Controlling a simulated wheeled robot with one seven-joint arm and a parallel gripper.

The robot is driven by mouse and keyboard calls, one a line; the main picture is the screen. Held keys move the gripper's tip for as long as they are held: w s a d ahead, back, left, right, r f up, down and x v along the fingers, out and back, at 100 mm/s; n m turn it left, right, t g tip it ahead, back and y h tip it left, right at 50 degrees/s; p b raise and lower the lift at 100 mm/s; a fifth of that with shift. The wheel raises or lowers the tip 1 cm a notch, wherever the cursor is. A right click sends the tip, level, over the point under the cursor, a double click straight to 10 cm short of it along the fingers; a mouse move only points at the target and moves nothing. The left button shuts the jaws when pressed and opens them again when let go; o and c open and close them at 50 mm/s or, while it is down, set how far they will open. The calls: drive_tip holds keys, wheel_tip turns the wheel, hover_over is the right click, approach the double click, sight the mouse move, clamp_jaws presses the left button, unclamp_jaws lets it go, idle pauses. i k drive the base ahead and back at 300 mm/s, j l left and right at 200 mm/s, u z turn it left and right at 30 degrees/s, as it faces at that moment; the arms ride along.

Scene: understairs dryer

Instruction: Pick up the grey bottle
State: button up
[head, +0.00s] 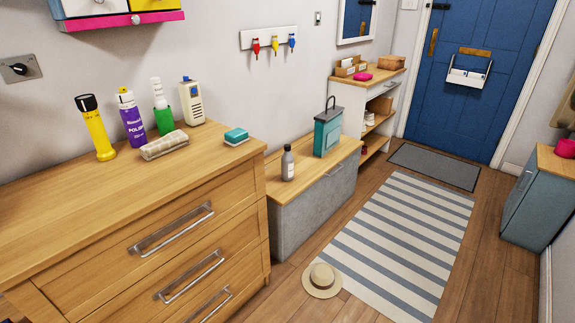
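The grey bottle (287,164) stands upright on the wooden top of a low grey bench (315,199), near that top's left front part. It has a dark cap and a pale label. A teal box-like container with a dark handle (327,134) stands behind it to the right, apart from it. My gripper is not in view.
A wooden chest of drawers (60,237) stands at left, taller than the bench, bearing a yellow torch (97,131), a purple spray can (131,121) and a teal sponge (236,135). A straw hat (322,278) lies on the floor beside a striped rug (400,240).

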sight(286, 159)
drive_tip(key=i+u, duration=0.1)
drive_tip(key=i, duration=0.4)
drive_tip(key=i+u, duration=0.1)
drive_tip(key=i, duration=0.4)
drive_tip(key=i+l+u, duration=0.1)
drive_tip(key=i, duration=0.4)
drive_tip(key=i+l+u, duration=0.1)
drive_tip(key=i, duration=0.4)
drive_tip(key=i+l+u, duration=0.1)
drive_tip(key=i+l, duration=0.15)
drive_tip(key=i, duration=0.2)
drive_tip(key=i+l+u, duration=0.1)
drive_tip(key=i, duration=0.4)
drive_tip(key=l, duration=0.1)
